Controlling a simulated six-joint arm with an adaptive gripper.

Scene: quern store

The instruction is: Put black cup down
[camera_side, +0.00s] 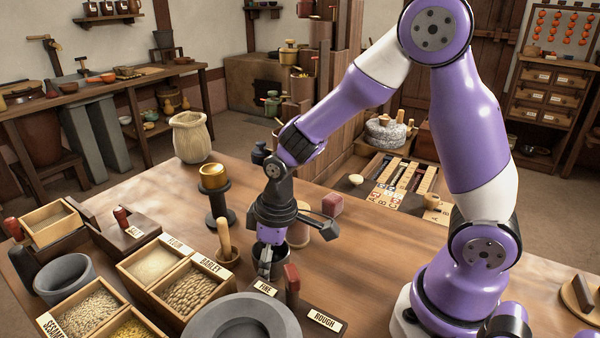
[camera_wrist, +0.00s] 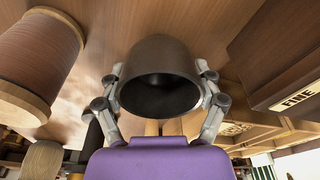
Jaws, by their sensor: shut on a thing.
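The black cup (camera_side: 275,256) is dark and round, and my gripper (camera_side: 267,264) points down with its fingers around it. In the wrist view the cup (camera_wrist: 160,55) sits between the two fingers of my gripper (camera_wrist: 159,76), one on each side, with its dark open mouth toward the camera. My gripper is shut on the cup. The cup is low over the wooden table (camera_side: 350,262), close to the FINE label; I cannot tell whether its base touches the wood. My fingers hide part of it in the side view.
A FINE-labelled block (camera_wrist: 298,97) stands near the cup, with a red-topped piece (camera_side: 292,277) beside it. A grey stone basin (camera_side: 242,322), grain boxes (camera_side: 190,290) and a wooden pestle (camera_side: 224,240) crowd the left. A thread-wound spool (camera_wrist: 38,62) is close by. Table to the right is clearer.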

